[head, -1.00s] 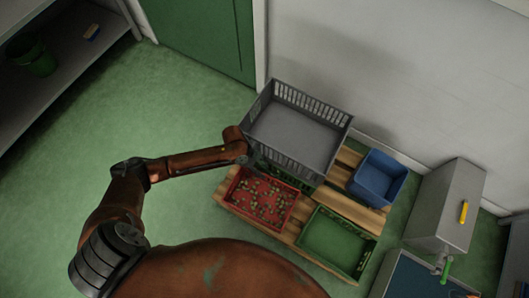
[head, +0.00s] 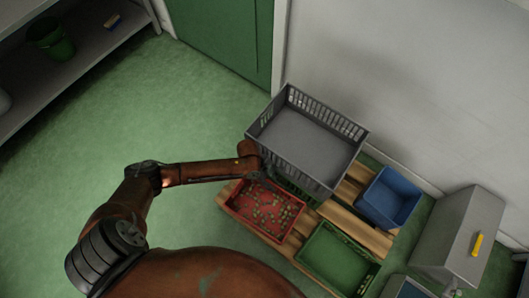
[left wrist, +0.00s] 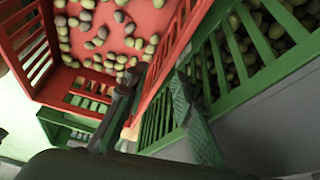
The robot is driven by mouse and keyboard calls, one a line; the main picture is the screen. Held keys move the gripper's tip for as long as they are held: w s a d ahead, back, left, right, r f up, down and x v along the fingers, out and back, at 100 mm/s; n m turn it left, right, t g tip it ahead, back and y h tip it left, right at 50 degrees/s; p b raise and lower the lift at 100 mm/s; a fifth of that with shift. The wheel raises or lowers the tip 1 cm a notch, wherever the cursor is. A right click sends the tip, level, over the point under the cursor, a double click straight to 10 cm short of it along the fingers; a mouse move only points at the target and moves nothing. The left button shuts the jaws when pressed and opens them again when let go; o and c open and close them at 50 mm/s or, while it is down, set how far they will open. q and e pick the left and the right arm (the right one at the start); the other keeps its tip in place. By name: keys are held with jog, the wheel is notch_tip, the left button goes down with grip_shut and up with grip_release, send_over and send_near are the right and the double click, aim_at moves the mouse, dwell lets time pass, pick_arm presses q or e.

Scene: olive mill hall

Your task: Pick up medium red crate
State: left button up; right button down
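The medium red crate (head: 236,209), with olives scattered on its floor, sits on a wooden pallet, below and left of the large grey crate. In the left wrist view its red slatted wall (left wrist: 171,50) runs between my two finger pads. My left gripper (head: 268,178) is at the crate's upper edge, close against the grey crate; its fingers are partly hidden in the head view. In the left wrist view my left gripper (left wrist: 155,105) looks open, one finger on each side of the wall, and a firm grip is not visible. My right gripper is out of view.
The grey crate (head: 345,165) rests on a green crate of olives (left wrist: 240,85). A blue bin (head: 390,195) and an empty green crate (head: 335,262) share the pallet (head: 340,215). A grey cabinet (head: 460,230) stands right. Green floor (head: 190,110) is clear on the left.

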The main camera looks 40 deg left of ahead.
pick_arm(q)
grip_shut()
dwell(0.8)
